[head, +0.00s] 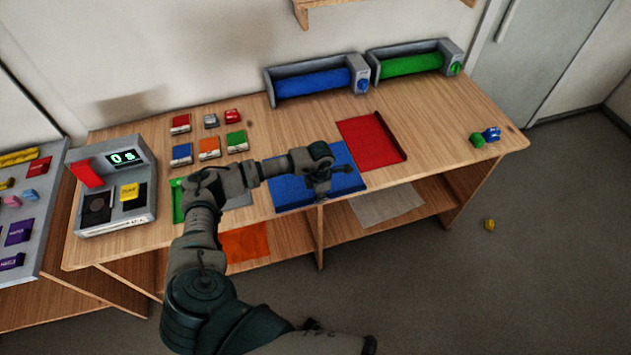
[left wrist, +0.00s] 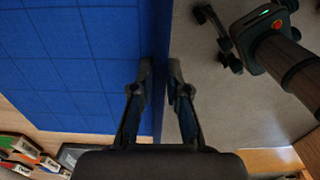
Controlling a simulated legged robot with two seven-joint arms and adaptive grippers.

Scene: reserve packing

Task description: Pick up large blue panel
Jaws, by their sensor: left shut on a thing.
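The large blue panel (head: 291,193) lies flat at the front edge of the wooden table. In the left wrist view its square-marked top (left wrist: 70,65) fills the upper left. My left gripper (head: 321,186) is over the panel's front edge. In the left wrist view my left gripper (left wrist: 160,78) has one finger on each side of that edge, shut on it. My right gripper (left wrist: 214,40) shows in the left wrist view, apart from the panel, with its fingers spread and nothing between them. It is not in the head view.
A red panel (head: 368,140) lies right of the blue one. Blue (head: 312,82) and green (head: 410,63) rolls stand behind. A grey device (head: 143,215) and several small boxes (head: 209,154) are at left. Orange (head: 245,243) and grey (head: 387,205) sheets lie on the lower shelf.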

